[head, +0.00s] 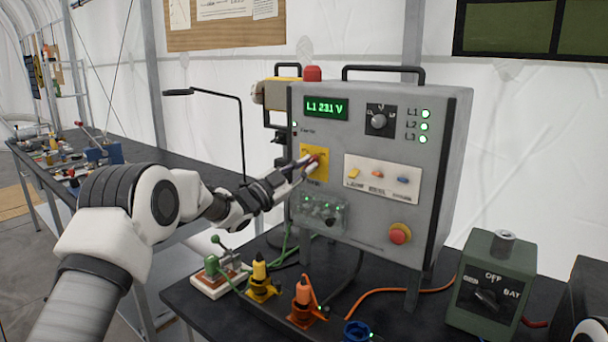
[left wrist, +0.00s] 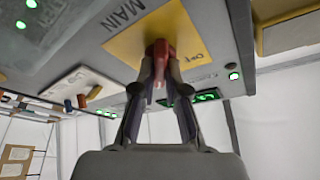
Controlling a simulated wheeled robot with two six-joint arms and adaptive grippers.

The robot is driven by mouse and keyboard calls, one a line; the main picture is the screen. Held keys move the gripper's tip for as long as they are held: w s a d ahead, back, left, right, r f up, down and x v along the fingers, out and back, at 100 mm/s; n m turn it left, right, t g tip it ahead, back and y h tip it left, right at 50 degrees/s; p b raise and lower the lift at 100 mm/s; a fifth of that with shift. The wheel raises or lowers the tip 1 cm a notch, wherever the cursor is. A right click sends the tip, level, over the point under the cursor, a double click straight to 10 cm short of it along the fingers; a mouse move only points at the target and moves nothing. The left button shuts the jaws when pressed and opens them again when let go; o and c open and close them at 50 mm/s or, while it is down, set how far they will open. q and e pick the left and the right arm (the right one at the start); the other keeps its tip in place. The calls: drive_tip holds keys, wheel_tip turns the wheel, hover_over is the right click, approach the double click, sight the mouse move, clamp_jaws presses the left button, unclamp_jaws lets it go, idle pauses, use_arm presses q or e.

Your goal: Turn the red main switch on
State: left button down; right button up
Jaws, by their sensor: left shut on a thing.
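The red main switch (left wrist: 161,50) sits on a yellow plate (head: 314,149) on the front of the grey power cabinet (head: 352,225). In the left wrist view the plate (left wrist: 196,38) carries the words MAIN and OFF. My left gripper (left wrist: 160,82) is shut on the red switch handle, one finger on each side. In the head view the left gripper (head: 308,168) reaches the plate from the left and covers part of it. A small bit of the red handle shows at the fingertips. Its exact turn angle is hard to tell. My right gripper is not in view.
The display (head: 326,108) reads L1 231 V, and green lamps (head: 425,126) L1 to L3 are lit. A red button (head: 400,234) sits lower right. Coloured plugs (head: 262,279) stand on the black table below, with a green OFF/BAT box (head: 491,282) at right.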

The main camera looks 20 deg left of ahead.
use_arm(q)
drive_tip(key=shift+a+r+m+g+h, duration=0.1)
drive_tip(key=shift+r+m+g+h, duration=0.3)
drive_tip(key=shift+m, duration=0.7)
drive_tip(key=shift+r, duration=0.1)
drive_tip(key=c, duration=1.3)
unclamp_jaws()
drive_tip(key=shift+o, duration=0.5)
drive_tip(key=shift+w, duration=0.15)
drive_tip(key=shift+d+f+b, duration=0.2)
drive_tip(key=shift+f+b, duration=0.1)
drive_tip(key=shift+f, duration=0.1)
drive_tip(key=v, duration=1.2)
drive_tip(key=shift+r, duration=0.2)
